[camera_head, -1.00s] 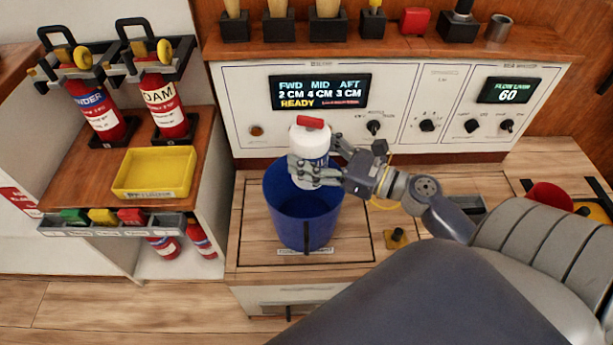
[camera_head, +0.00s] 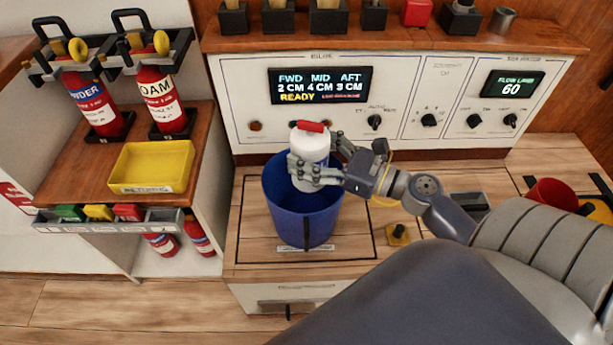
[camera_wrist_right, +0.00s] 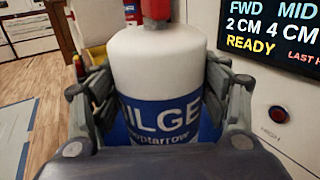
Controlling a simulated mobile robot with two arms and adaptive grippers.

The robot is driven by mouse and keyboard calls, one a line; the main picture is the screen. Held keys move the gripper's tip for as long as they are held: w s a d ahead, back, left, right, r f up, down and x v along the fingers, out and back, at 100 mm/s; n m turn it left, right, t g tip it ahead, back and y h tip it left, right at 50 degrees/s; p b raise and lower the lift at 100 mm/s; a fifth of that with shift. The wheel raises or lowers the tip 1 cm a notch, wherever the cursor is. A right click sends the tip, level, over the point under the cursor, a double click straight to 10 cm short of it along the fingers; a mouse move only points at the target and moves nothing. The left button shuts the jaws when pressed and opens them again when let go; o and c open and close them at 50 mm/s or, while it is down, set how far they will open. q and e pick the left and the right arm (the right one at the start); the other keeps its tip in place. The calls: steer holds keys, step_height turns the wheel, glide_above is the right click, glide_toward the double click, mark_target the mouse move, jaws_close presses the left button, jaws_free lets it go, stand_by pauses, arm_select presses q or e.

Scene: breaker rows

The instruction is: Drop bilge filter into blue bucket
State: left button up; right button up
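The bilge filter is a white canister (camera_head: 309,148) with a red top and a blue label reading "BILGE". It is upright, and its lower part is inside the mouth of the blue bucket (camera_head: 303,222). My right gripper (camera_head: 318,172) is closed around the canister from the right. In the right wrist view the fingers (camera_wrist_right: 160,110) press on both sides of the filter (camera_wrist_right: 155,60). The bucket stands on the wooden counter. The filter's base is hidden by the fingers and the bucket rim. My left gripper is not in view.
The panel with a lit display (camera_head: 320,86) stands behind the bucket. A yellow tray (camera_head: 152,167) and fire extinguishers (camera_head: 160,95) are on the left shelf. A yellow-based knob (camera_head: 398,234) and a red bowl (camera_head: 550,195) are to the right.

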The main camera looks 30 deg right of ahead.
steer(key=shift+o, duration=1)
steer(key=shift+f, duration=0.1)
steer(key=v, duration=1.2)
